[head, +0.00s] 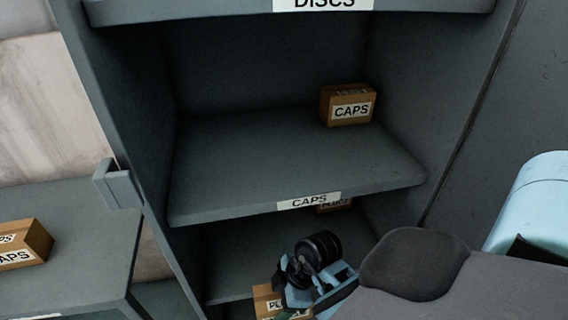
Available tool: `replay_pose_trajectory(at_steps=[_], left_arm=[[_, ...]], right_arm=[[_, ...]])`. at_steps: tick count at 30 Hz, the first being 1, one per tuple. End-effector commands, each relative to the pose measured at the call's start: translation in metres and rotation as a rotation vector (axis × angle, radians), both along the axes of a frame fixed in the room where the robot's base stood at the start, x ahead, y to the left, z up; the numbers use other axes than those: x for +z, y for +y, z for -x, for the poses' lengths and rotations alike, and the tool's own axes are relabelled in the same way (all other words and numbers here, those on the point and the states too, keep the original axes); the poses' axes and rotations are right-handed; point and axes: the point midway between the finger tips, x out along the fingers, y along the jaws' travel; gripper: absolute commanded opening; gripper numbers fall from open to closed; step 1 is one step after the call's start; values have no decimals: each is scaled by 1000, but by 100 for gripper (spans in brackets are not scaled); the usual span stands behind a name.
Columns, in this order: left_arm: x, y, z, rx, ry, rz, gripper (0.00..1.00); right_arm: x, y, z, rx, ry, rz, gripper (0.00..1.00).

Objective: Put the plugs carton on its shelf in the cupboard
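A brown carton with a white label starting "PL" (264,294), the plugs carton as far as I can read, is at the bottom edge of the head view, in front of the lower shelf (232,262). Its lower part is cut off and its right side is hidden by my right gripper (284,308). That gripper comes in from the right and overlaps the carton; its fingertips are hidden, so its grip is unclear. Another carton, apparently labelled PLUGS (334,208), is deeper on the lower shelf, mostly hidden by the shelf above. My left gripper is out of view.
The cupboard's middle shelf, labelled CAPS (309,200), holds a caps carton (346,105) at back right. A shelf labelled DISCS (322,4) is above. A carton (22,245) sits on a grey surface (90,225) at left. A light blue rounded object (535,200) is at right.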

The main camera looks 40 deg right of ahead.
Motion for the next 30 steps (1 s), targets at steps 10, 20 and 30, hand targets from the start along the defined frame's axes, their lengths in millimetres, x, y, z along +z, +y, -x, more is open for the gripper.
replay_pose_trajectory(at_steps=[10,20,30], left_arm=[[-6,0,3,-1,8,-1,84],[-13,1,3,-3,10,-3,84],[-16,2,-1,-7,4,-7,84]], right_arm=[[1,-36,-59,-2,-5,0,28],[1,-73,-120,-2,-3,0,28],[1,-89,-144,-1,-1,1,28]])
